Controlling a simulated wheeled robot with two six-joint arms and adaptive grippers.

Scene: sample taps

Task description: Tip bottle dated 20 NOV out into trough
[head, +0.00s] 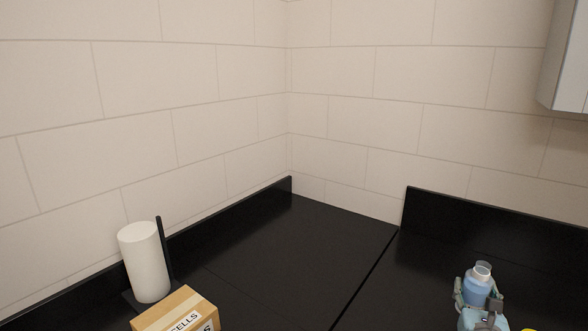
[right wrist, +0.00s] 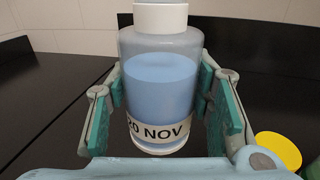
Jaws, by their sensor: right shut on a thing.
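The bottle (right wrist: 160,85) is clear with blue liquid, a white cap or neck, and a label reading "20 NOV" with its left edge cut by the curve. It looks upright in the right wrist view. The bottle also shows in the head view (head: 477,286), at the lower right. My right gripper (right wrist: 163,100) is shut on the bottle, with a teal pad on each side; it also shows in the head view (head: 479,298). My left gripper is not in view. No trough shows in either view.
A cardboard box (head: 176,312) with a label ending in "ELLS" stands at the lower left, in front of a white paper roll (head: 145,262) on a dark stand. A yellow round thing (right wrist: 279,150) is right of the gripper. The black counter (head: 310,245) is clear in the middle.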

